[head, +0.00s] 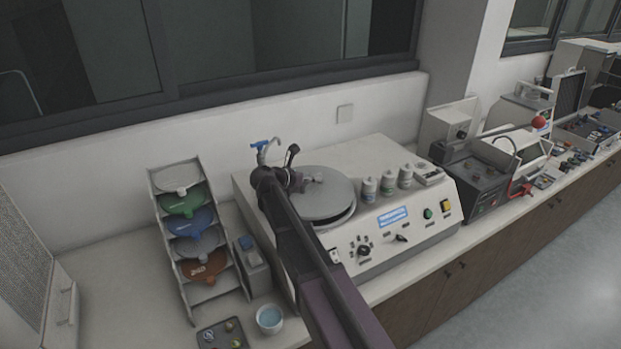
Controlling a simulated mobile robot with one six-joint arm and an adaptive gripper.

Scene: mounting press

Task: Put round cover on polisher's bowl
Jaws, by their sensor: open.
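The polisher (385,235) is a white bench machine with a sloped control panel. A grey round cover (330,200) with a small knob lies over its bowl. A dark gap (346,218) shows under the cover's front right edge, and I cannot tell if it is fully seated. The arm also hides the cover's left edge.
A tap with a blue handle (260,144) stands behind the bowl. Several bottles (387,184) stand on the polisher's right. A rack of coloured discs (187,222) and a small bowl (270,319) are at left. More machines (475,180) crowd the counter at right.

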